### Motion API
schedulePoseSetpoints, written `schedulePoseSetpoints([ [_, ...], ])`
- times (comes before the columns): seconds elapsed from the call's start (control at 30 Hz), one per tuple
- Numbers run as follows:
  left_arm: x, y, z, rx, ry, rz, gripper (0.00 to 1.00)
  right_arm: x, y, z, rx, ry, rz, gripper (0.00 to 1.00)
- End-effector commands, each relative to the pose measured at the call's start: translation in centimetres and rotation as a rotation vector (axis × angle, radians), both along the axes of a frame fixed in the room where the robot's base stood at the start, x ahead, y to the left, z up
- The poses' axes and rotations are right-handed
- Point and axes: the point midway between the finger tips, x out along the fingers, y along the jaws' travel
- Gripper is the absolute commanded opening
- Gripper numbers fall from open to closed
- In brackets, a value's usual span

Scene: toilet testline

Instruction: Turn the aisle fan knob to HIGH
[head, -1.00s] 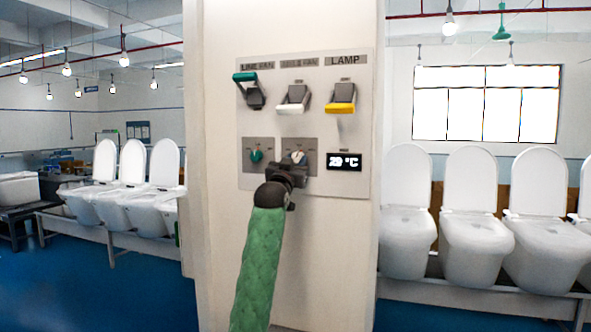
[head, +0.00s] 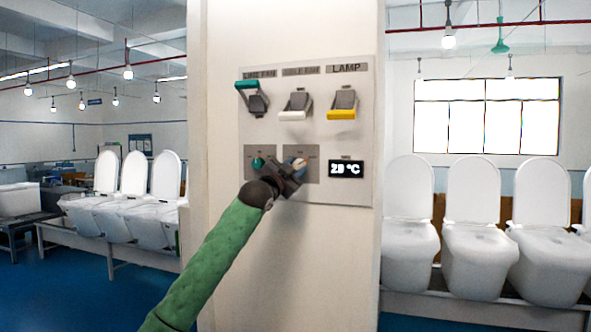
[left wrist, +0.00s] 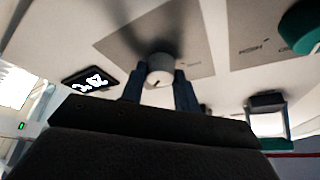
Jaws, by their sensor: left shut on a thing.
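The aisle fan knob (head: 299,162) is the pale knob on the right-hand grey plate, under the middle switch of the wall panel (head: 350,190). In the left wrist view the knob (left wrist: 160,68) is a round white and grey cap with a small dark mark. My left gripper (head: 293,172) is shut on it, and its two dark fingers (left wrist: 160,90) stand on either side of it. The gripper is tilted in the head view and hides part of the knob and plate. The plate's printed markings are too blurred to tell the setting. My right gripper is not in view.
A green knob (head: 257,163) sits close to the left. Above are a green-levered switch (head: 255,97), a white-levered switch (head: 294,106) and a yellow-levered lamp switch (head: 343,104). A temperature display (head: 346,170) is at the right. Toilets stand on racks beyond the pillar.

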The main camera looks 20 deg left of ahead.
Motion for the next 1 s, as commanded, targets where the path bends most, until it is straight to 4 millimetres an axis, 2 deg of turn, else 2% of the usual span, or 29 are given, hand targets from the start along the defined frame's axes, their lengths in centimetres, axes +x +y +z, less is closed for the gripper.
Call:
schedulePoseSetpoints([
  [0.3, -0.01, 0.01, 0.03, 0.083, -0.002, 0.000, 0.08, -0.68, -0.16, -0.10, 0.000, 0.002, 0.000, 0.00],
  [0.8, -0.03, -0.02, 0.07, 0.096, -0.004, -0.001, 0.08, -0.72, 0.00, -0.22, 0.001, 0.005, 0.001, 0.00],
  [0.83, -0.03, -0.02, 0.07, 0.096, -0.004, -0.001, 0.33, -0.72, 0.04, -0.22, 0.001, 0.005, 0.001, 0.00],
  [0.93, -0.03, -0.01, 0.07, 0.096, -0.004, -0.001, 0.53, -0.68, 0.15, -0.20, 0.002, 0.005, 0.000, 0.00],
  [1.0, -0.03, -0.01, 0.07, 0.096, -0.004, -0.001, 0.53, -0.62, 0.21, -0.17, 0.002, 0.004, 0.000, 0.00],
])
